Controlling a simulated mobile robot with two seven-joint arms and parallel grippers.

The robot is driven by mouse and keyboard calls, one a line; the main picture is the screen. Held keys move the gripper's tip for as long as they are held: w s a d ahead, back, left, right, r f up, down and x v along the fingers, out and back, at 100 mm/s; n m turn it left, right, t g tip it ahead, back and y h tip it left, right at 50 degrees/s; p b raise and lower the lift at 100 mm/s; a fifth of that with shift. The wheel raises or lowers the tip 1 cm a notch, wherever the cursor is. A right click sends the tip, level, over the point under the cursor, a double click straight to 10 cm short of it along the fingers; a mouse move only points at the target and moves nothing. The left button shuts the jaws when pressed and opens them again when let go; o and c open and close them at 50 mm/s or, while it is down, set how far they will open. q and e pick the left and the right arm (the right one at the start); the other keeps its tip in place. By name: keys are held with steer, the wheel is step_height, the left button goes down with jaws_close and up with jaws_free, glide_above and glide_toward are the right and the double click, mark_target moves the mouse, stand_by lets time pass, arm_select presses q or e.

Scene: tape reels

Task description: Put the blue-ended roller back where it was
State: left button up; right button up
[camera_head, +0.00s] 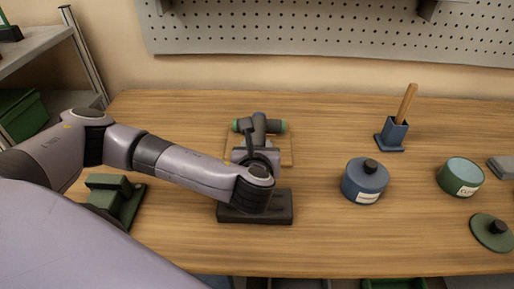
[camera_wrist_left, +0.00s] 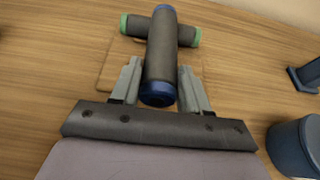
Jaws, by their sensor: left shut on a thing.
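The blue-ended roller (camera_wrist_left: 161,55) is a dark grey cylinder with blue ends, seen in the left wrist view between the two fingers of my left gripper (camera_wrist_left: 160,90), which is shut on it. In the head view the wrist hides much of the left gripper (camera_head: 257,146). A green-ended roller (camera_wrist_left: 187,36) lies crosswise beyond and below the held roller; its green end also shows in the head view (camera_head: 281,127). It lies on a wooden board (camera_wrist_left: 108,68). Whether the two rollers touch I cannot tell. My right gripper is not in view.
A dark block (camera_head: 230,215) sits under my left wrist, and a green stepped block (camera_head: 110,183) is at left. To the right stand a blue lidded pot (camera_head: 362,184), a blue holder with a wooden stick (camera_head: 393,134), a green pot (camera_head: 462,182) and a green lid (camera_head: 490,238).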

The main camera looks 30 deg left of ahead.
arm_select(q)
steer(key=shift+f, duration=0.25)
steer(key=o, duration=1.3)
steer(key=shift+f, duration=0.15)
